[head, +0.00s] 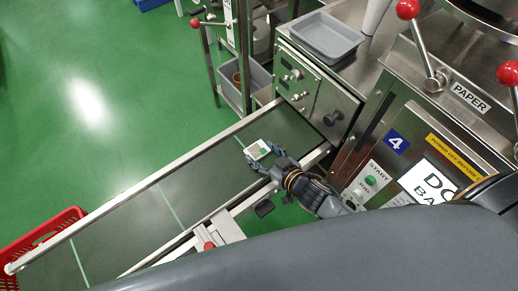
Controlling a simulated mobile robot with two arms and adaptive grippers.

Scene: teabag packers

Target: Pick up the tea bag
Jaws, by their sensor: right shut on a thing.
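The tea bag (256,150) is a small whitish square with a darker patch in its middle. It is held between the fingertips of my right gripper (259,153), over the upper end of the dark conveyor belt (200,180). The gripper is shut on it. I cannot tell whether the tea bag still touches the belt. My left gripper does not show.
The packing machine (365,165), with red-knobbed levers and a start button, stands at the right. A red basket (40,243) stands at the belt's lower left end. Green floor lies open at the left.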

